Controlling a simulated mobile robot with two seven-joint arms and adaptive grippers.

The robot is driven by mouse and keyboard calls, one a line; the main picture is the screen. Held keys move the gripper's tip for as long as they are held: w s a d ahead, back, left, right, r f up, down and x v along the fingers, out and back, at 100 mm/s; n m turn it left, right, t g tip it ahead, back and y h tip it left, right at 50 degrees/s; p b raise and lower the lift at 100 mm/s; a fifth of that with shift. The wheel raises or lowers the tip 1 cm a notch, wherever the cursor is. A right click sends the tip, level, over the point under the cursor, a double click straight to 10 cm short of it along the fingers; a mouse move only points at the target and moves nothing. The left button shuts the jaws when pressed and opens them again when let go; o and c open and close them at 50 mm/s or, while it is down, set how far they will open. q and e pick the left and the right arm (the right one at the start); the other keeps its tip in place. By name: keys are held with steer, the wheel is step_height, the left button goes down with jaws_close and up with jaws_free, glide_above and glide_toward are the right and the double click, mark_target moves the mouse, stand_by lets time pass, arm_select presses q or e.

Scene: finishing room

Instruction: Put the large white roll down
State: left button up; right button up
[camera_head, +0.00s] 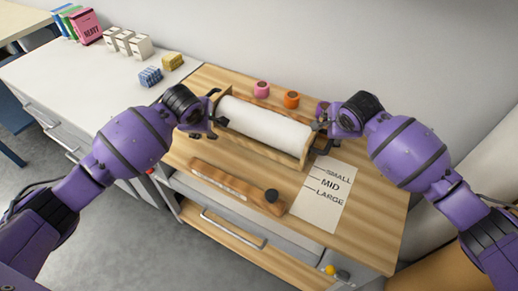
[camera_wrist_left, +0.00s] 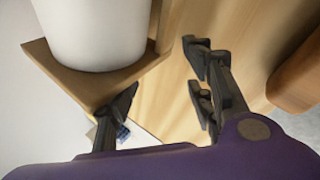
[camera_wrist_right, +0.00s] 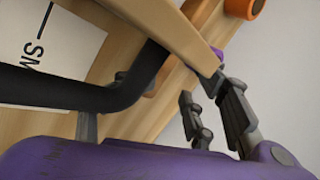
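The large white roll (camera_head: 264,125) lies level in a wooden holder (camera_head: 305,150) with upright end plates, on the wooden worktop. Its white end part also shows in the left wrist view (camera_wrist_left: 95,30), above the holder's plate (camera_wrist_left: 95,78). My left gripper (camera_head: 213,126) is beside the holder's left end. In the left wrist view its fingers (camera_wrist_left: 160,95) are spread with nothing between them. My right gripper (camera_head: 322,127) is at the holder's right end. In the right wrist view its fingers (camera_wrist_right: 150,115) are spread, near a black bent bar (camera_wrist_right: 120,95); contact is unclear.
A paper marked SMALL, MID, LARGE (camera_head: 322,198) lies right of a wooden bar (camera_head: 218,178) and a dark knob (camera_head: 271,196). Pink (camera_head: 262,88) and orange (camera_head: 291,99) rolls stand behind the holder. White boxes (camera_head: 128,43) stand on the left counter (camera_head: 60,75).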

arm_select(q)
steer(key=shift+s+d+f, duration=0.1)
steer(key=shift+d+f, duration=0.5)
steer(key=shift+d, duration=0.3)
arm_select(e)
steer(key=shift+a+f, duration=0.5)
steer(key=shift+a, duration=0.25)
arm_select(q)
steer(key=o, duration=0.5)
steer(key=shift+a, duration=2.1)
steer(key=shift+c, duration=0.2)
arm_select(e)
steer(key=shift+d+f, duration=0.1)
steer(key=shift+d, duration=2)
arm_select(q)
steer(key=shift+a, duration=0.1)
arm_select(e)
steer(key=o, duration=0.7)
steer(key=shift+d, duration=0.1)
steer(key=shift+c, duration=0.2)
steer(key=shift+f, duration=0.1)
steer(key=shift+s+r, duration=0.15)
steer(key=shift+r, duration=0.05)
arm_select(q)
steer(key=v, duration=1.1)
steer(key=shift+s+r, duration=0.3)
arm_select(e)
steer(key=v, duration=1.1)
steer(key=shift+s+r, duration=0.25)
